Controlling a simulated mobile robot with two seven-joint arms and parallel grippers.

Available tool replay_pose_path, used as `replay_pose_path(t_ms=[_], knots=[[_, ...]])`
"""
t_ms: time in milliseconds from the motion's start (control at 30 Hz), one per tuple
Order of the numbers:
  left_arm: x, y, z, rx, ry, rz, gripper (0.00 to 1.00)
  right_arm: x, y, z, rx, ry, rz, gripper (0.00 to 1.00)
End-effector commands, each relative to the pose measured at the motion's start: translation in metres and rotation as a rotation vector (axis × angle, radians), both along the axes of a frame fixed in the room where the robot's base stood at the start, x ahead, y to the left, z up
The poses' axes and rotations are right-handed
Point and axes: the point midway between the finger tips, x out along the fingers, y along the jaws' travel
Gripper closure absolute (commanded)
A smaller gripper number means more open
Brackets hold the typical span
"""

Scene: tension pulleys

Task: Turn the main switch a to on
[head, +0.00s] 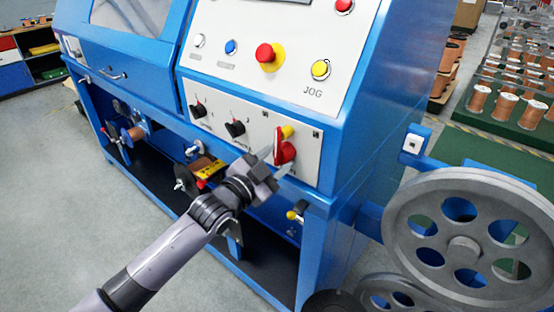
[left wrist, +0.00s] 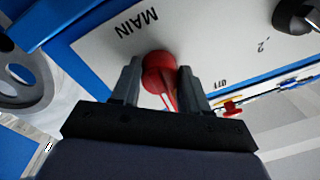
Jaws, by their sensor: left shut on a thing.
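The main switch is a red rotary handle (head: 284,149) on a yellow plate, on the lower white panel of the blue machine. It also shows in the left wrist view (left wrist: 157,74), near the word MAIN. My left gripper (head: 277,162) reaches up to it from below left. In the left wrist view its two fingers (left wrist: 156,84) stand on either side of the red handle, shut on it. A white line on the handle (left wrist: 167,100) points down toward the gripper's palm. My right gripper is not in view.
Black knobs (head: 235,129) sit left of the switch on the same panel. Above are a red emergency button (head: 265,53) and a yellow JOG button (head: 320,69). A large grey pulley wheel (head: 463,246) stands at the right. Grey floor is clear at the left.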

Motion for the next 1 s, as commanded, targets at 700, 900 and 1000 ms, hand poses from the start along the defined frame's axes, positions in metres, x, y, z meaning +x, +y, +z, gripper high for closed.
replay_pose_path(t_ms=[700, 900, 1000], knots=[[0.0015, 0.0024, 0.0005, 0.502, -0.362, 0.000, 1.00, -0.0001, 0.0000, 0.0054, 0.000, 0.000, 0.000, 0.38], [0.0017, 0.0027, 0.0005, 0.578, -0.417, 0.001, 1.00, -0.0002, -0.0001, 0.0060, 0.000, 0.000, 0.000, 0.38], [0.0016, 0.0026, 0.0005, 0.602, -0.433, 0.001, 1.00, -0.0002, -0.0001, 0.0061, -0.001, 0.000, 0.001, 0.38]])
